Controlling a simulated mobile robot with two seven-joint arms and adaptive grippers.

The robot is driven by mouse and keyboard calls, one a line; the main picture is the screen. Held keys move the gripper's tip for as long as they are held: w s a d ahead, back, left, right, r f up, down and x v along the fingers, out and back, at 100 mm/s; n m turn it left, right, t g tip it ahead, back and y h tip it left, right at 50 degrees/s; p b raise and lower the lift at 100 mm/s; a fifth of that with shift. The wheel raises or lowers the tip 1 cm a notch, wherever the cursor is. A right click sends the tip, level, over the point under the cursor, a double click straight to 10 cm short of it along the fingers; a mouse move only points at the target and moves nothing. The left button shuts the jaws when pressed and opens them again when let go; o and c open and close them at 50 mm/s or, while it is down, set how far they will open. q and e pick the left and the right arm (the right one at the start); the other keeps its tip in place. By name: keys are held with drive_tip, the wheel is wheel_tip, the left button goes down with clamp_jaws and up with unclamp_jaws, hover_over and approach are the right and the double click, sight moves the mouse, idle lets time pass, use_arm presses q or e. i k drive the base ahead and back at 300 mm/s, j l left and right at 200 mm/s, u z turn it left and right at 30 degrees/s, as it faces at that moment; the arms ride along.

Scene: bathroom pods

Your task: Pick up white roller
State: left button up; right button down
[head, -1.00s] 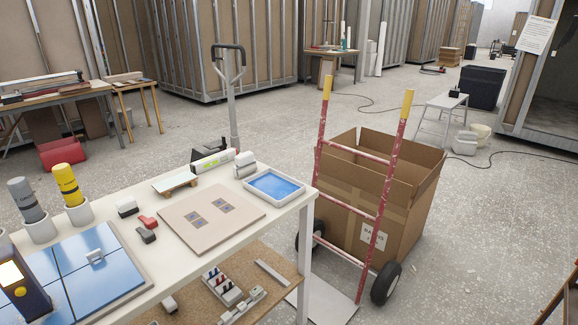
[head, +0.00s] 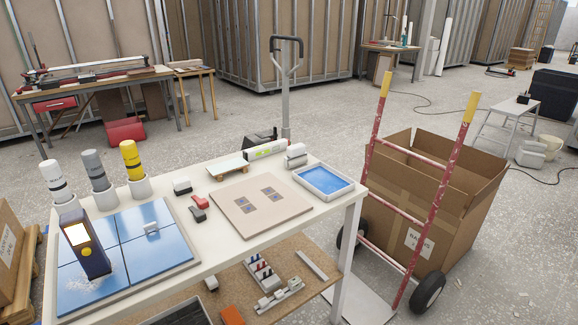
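A white rounded piece (head: 296,150), which looks like the white roller, lies at the back right of the white worktable (head: 345,194). Neither of my grippers is in the head view.
Blue tiles (head: 160,255) carry a dark device (head: 86,249). White, grey and yellow tubes (head: 131,158) stand in cups behind them. A beige board (head: 245,215) lies mid-table. A red hand truck (head: 400,212) and cardboard box (head: 440,215) stand right of the table.

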sight(297, 155)
drive_tip(key=l+u, duration=0.1)
drive_tip(key=u, duration=0.2)
drive_tip(key=l+u, duration=0.1)
drive_tip(key=u, duration=0.25)
drive_tip(key=i+l+u, duration=0.1)
drive_tip(key=l+u, duration=0.35)
drive_tip(key=l, duration=0.5)
drive_tip(key=l+u, duration=0.15)
drive_tip(key=l, duration=0.8)
drive_tip(key=k, duration=0.05)
